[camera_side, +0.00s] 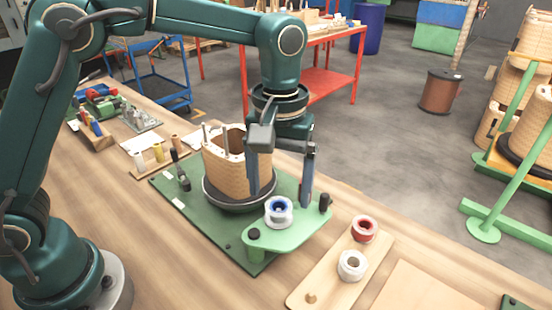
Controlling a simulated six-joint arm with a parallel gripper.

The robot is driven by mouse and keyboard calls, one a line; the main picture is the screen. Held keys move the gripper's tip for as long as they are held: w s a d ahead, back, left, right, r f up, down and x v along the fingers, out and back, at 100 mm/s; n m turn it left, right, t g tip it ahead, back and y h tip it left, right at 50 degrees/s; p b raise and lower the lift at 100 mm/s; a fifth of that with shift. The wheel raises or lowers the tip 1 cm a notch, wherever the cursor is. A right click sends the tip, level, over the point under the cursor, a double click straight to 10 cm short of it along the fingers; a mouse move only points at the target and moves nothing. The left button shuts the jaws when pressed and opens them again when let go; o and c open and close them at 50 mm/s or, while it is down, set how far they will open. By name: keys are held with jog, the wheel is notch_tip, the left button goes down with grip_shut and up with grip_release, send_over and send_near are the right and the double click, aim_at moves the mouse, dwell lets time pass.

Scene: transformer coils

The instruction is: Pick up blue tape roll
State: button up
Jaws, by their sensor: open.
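One finger is in front of the wound coil (222,158) and the other is to the right. In this view the fingertips end near the roll's height. I cannot tell from this one view whether they touch it. Nothing is held between the fingers.
A wooden board (325,277) at the right front holds a red roll (364,228) and a white roll (351,265). The coil stands in a dark round base close to my gripper. Black knobs (325,202) stand on the plate. Small tools and spools lie along the bench at left.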

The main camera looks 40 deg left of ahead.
aim_at(279, 209)
jog(key=shift+f, duration=1.75)
grip_shut()
notch_tip(279, 209, up, 9)
jog(key=s+a+m, duration=0.2)
jog(key=a, duration=0.5)
jog(key=s+a+m, duration=0.2)
jog(key=a, duration=0.5)
jog(key=shift+s+r, duration=0.2)
jog(key=shift+s, duration=0.2)
